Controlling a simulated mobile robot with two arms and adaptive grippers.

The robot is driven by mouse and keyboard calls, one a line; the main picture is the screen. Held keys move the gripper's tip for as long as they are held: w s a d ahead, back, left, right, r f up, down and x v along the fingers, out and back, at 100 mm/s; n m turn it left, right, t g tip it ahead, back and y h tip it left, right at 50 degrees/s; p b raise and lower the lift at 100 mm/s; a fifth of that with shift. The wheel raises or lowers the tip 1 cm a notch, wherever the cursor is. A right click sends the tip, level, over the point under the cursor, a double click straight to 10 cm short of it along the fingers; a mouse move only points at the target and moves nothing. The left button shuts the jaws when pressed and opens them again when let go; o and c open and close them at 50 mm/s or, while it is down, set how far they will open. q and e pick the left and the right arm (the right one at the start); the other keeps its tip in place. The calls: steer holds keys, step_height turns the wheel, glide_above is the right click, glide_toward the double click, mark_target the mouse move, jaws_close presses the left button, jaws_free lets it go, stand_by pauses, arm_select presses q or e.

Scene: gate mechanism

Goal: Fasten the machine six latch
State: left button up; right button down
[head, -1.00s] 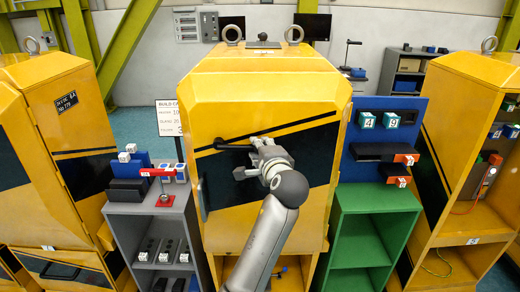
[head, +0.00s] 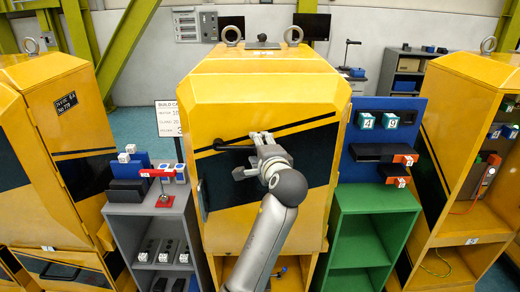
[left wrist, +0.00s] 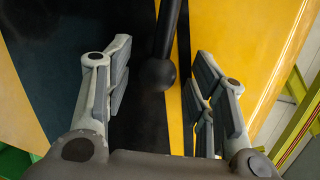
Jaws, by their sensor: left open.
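The yellow machine cabinet (head: 262,90) stands in the middle of the head view. Its front door has black stripes and a dark latch handle (head: 228,146) that lies nearly level across the upper left part. My left gripper (head: 252,155) is at the door front, at the right end of the handle. In the left wrist view, my left gripper (left wrist: 160,95) is open, with the handle's round knob (left wrist: 157,74) between its fingers and a gap on both sides. My right gripper is in neither view.
A grey shelf unit (head: 150,215) with a red lever (head: 158,172) stands left of the cabinet. A green shelf (head: 375,200) with a blue panel (head: 408,108) stands on the right. More yellow cabinets (head: 480,85) stand at both sides.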

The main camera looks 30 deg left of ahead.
arm_select(q)
steer(key=v, duration=0.7)
steer(key=shift+s+d, duration=0.15)
stand_by(0.5)
